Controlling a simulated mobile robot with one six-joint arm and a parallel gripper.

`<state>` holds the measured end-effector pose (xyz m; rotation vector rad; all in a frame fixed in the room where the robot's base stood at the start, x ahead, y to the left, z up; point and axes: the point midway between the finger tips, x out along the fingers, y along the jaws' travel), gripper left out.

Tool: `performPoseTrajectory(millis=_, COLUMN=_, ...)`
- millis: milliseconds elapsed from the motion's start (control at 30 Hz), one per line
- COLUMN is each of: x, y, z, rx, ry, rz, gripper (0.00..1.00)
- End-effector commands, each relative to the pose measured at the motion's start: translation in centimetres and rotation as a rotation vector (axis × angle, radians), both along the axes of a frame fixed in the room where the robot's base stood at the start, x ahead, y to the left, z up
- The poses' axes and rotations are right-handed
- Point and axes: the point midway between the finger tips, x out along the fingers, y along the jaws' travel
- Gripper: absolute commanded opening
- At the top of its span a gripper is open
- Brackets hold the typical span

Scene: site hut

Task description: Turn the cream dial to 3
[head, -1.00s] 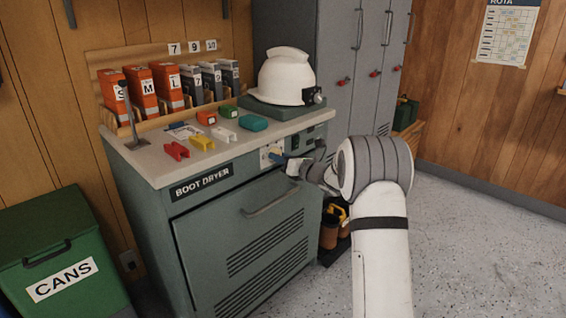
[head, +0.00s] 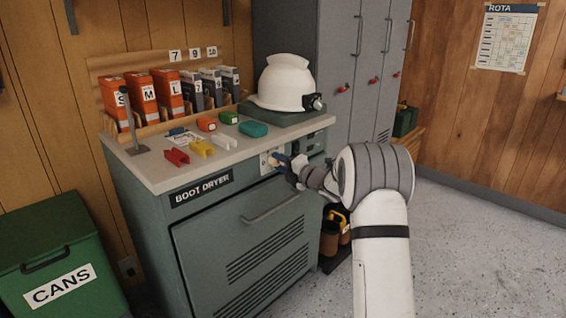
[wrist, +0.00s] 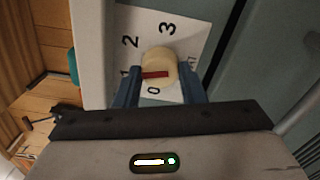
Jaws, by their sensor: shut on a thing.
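The cream dial (wrist: 160,60) is on a white plate with the numbers 0, 1, 2 and 3 around it. A red mark on the dial lies nearly level, its left end towards the 1. My gripper (wrist: 160,76) is shut on the dial, with one blue finger on each side of it. In the head view, the dial (head: 273,160) shows small on the front panel of the boot dryer (head: 190,235), partly hidden by my gripper (head: 281,161).
A white helmet (head: 287,80) sits on the back right of the top. Coloured clips, including a yellow one (head: 201,148), lie near the dial's panel. A handle (head: 272,208) juts out below. Clear floor (head: 470,250) lies at the right.

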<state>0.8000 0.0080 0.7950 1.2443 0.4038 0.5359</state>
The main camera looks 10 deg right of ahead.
Motion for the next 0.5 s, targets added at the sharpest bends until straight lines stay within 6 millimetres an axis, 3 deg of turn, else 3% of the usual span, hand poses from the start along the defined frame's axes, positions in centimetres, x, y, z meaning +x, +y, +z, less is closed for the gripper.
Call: performPoseTrajectory(millis=500, x=0.16, y=-0.06, z=0.87, rx=0.4, ry=0.281, rz=-0.001, gripper=0.13)
